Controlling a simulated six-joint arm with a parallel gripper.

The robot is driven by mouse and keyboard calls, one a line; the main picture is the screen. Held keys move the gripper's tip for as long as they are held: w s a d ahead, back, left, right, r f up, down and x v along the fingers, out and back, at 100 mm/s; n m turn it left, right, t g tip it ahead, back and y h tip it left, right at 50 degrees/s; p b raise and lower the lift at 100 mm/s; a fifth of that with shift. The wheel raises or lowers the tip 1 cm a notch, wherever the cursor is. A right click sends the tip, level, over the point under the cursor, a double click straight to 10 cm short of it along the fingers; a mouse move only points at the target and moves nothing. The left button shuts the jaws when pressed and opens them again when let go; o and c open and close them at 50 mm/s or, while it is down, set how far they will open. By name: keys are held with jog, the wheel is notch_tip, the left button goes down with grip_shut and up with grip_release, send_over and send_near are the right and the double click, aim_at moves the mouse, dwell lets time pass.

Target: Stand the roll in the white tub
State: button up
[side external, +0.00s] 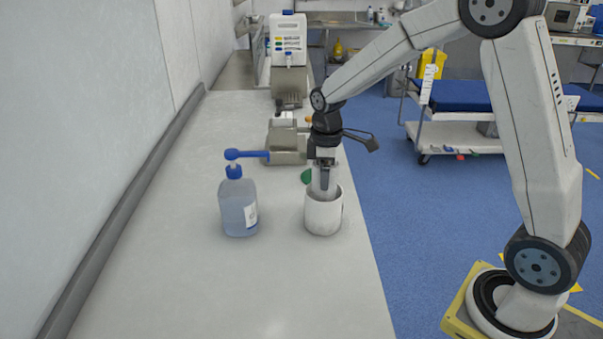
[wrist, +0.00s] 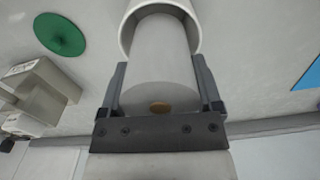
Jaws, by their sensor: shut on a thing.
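The roll (wrist: 160,58) is a pale grey cylinder with a brown core showing at its near end. My gripper (wrist: 160,82) is shut on it, one finger on each side. The white tub (side external: 323,216) stands upright on the counter, and its rim (wrist: 127,35) curves around the far end of the roll in the wrist view. In the side view my gripper (side external: 324,184) points down right over the tub, with its fingertips near the rim. The roll's lower end appears to be inside the tub's mouth; how deep it reaches is hidden.
A clear bottle with a blue pump top (side external: 238,208) stands left of the tub. A green disc (side external: 306,176) lies just behind the tub, and a grey metal device (side external: 286,143) stands farther back. The counter's right edge is close to the tub; the front counter is clear.

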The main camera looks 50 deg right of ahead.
jog(key=shift+f, duration=1.75)
jog(key=shift+s+f, duration=0.15)
jog(key=shift+s, duration=0.05)
jog(key=o, duration=1.1)
jog(key=shift+a, duration=0.1)
jog(key=shift+r, duration=0.25)
jog(key=shift+w+r, duration=0.2)
jog(key=shift+r, duration=2.75)
